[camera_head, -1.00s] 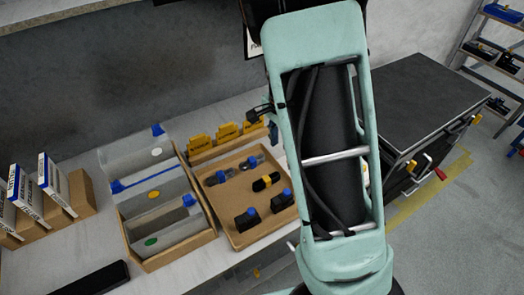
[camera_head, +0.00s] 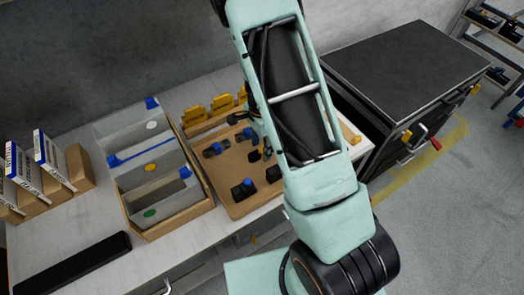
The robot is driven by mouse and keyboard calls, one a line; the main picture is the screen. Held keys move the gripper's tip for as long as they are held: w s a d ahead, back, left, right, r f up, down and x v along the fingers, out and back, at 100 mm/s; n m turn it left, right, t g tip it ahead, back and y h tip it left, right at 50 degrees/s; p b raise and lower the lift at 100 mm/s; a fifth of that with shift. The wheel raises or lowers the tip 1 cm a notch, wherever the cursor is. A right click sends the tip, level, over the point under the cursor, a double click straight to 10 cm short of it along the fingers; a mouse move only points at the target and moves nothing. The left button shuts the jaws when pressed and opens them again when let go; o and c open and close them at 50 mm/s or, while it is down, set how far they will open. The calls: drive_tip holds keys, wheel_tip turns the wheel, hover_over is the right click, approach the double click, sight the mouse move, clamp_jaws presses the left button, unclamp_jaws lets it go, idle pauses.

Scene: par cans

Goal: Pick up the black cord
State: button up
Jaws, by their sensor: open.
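I cannot make out a black cord for certain. A shallow brown tray (camera_head: 222,180) on the bench holds several small dark parts. A black part with a blue knob (camera_head: 243,189) lies near its front, with another dark part (camera_head: 273,174) to the right. A dark part with blue (camera_head: 213,149) lies farther back. My gripper (camera_head: 261,153) shows as a small dark shape over the tray's right side, partly hidden by my pale green arm. It is open, and I see nothing held in it.
A grey divided box (camera_head: 150,190) stands left of the tray. Yellow holders (camera_head: 208,112) line the back. Upright white boxes (camera_head: 52,160) and a long black bar (camera_head: 75,264) are at left. A dark-topped cabinet (camera_head: 405,70) stands at right.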

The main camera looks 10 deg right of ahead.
drive_tip(key=shift+f, duration=1.1)
clamp_jaws()
drive_tip(key=shift+r, duration=0.2)
